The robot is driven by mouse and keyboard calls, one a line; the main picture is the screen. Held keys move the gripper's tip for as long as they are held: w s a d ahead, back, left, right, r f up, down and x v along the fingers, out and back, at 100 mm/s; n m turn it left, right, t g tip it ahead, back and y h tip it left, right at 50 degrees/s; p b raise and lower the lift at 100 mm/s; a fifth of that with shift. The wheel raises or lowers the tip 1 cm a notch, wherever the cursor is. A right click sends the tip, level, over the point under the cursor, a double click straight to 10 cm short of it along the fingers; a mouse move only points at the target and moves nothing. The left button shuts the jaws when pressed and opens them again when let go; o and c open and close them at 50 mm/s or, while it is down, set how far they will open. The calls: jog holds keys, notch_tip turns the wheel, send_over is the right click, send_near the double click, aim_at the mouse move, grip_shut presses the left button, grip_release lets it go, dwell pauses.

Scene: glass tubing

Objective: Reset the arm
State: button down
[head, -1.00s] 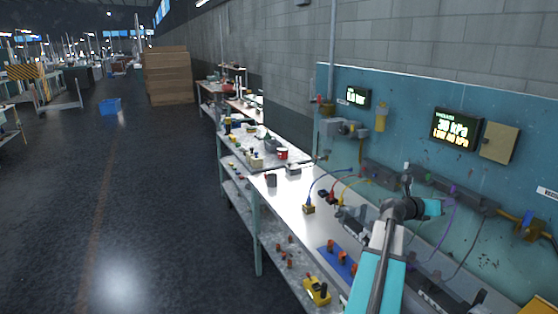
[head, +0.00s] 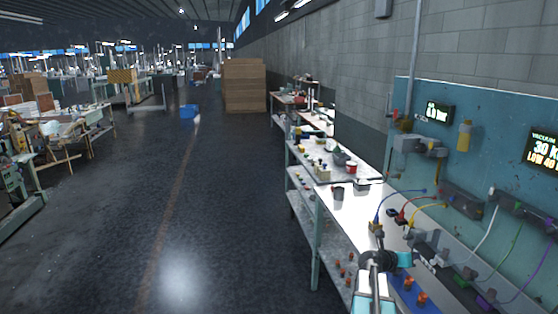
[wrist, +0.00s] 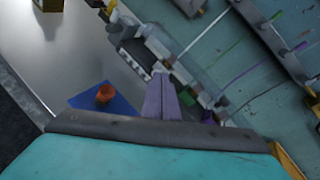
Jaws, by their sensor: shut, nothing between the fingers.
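My gripper (wrist: 161,98) is shut and empty, its two grey-purple fingers side by side in the middle of the wrist view. It hangs over the workbench (head: 345,208), and the fingers touch nothing that I can make out. In the head view my arm rises from the bottom edge at the right, folded over the bench; the fingertips cannot be made out there. A blue mat (wrist: 122,106) with an orange-red part (wrist: 105,94) lies left of the fingers in the wrist view.
A row of grey and white fittings (head: 428,245) with coloured cables runs along the bench's back. The teal panel (head: 480,125) carries a pressure display (head: 437,113) and a vacuum display (head: 543,150).

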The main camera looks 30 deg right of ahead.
jog(key=w+a+f+t+y+b, duration=0.1)
jog(key=w+a+f, duration=0.2)
jog(key=a+f, duration=0.4)
jog(key=w+a+f+n+y, duration=0.1)
jog(key=w+a+f, duration=0.3)
jog(key=a+f, duration=0.2)
jog(key=w+a+f+t+y+b, duration=0.1)
jog(key=w+a+f, duration=0.2)
jog(key=a+f, duration=0.4)
jog(key=s+a+f+m+y+b, duration=0.2)
jog(key=a+f+y, duration=0.2)
jog(key=a+f, duration=1.35)
jog(key=s+a+f+m+g+y+b, duration=0.1)
jog(key=s+a+f+m+g+y, duration=0.15)
jog(key=s+a+f, duration=0.5)
jog(key=s+a+f+m+g+y, duration=0.1)
jog(key=s+a+f+m, duration=0.3)
jog(key=a, duration=0.6)
jog(key=s+a+m+g+y, duration=0.3)
jog(key=s+a+m, duration=0.8)
jog(key=m, duration=0.5)
jog(key=shift+s+a+g+y+b, duration=0.3)
jog(key=shift+s+g, duration=0.35)
jog(key=shift+s, duration=0.6)
jog(key=shift+m, duration=0.25)
